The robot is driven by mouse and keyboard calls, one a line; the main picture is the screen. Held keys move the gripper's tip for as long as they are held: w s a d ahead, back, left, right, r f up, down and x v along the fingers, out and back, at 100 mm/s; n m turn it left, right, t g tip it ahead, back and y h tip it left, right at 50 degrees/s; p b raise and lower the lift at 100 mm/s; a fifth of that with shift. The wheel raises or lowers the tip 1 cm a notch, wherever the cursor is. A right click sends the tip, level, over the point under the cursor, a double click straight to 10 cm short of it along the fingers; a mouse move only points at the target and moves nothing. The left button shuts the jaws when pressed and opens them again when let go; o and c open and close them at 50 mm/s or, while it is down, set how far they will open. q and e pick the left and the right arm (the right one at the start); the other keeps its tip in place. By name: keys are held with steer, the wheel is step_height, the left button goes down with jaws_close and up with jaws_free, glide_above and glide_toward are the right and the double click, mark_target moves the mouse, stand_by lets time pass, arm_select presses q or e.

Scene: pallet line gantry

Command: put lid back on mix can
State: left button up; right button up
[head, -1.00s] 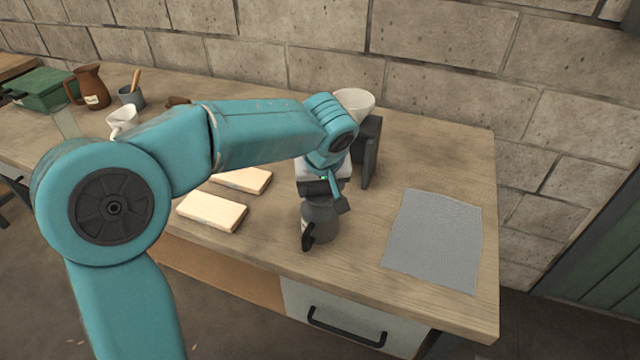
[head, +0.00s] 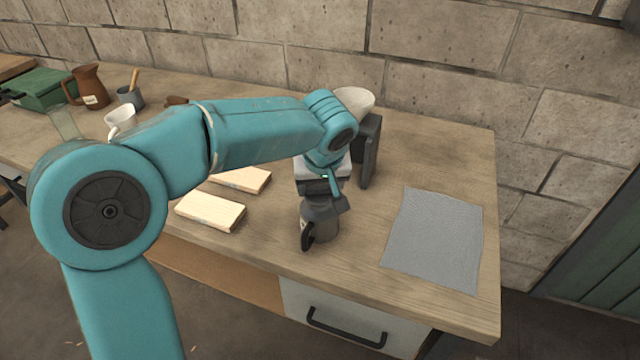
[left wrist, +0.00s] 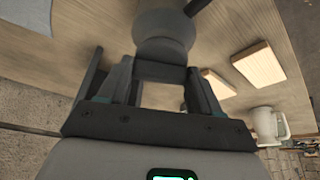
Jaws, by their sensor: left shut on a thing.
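The mix can (head: 324,226) is dark grey with a black handle at its front left. It stands upright near the table's front edge. My left gripper (head: 326,200) points down over the can and hides much of its top. In the left wrist view, my left gripper (left wrist: 160,82) is shut on a grey piece, apparently the lid (left wrist: 158,71), held between its fingers. Just beyond it the can's rounded grey body (left wrist: 166,24) shows. I cannot tell whether the lid is seated or slightly above the can. My right gripper is not in view.
Two pale wooden blocks (head: 210,211) lie left of the can. A grey mat (head: 435,240) lies to the right. A dark upright stand (head: 371,150) with a cream bowl or cone (head: 354,101) is behind the gripper. A white cup (head: 121,121) and brown jug (head: 89,88) stand farther left.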

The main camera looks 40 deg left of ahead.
arm_select(q)
steer(key=shift+f+b, duration=0.2)
steer(key=shift+b, duration=0.3)
stand_by(1.0)
stand_by(0.3)
steer(key=o, duration=1.2)
steer(key=shift+r, duration=0.15)
steer(key=shift+r+p, duration=2.6)
steer(key=shift+r, duration=0.8)
jaws_close()
steer(key=shift+f, duration=0.2)
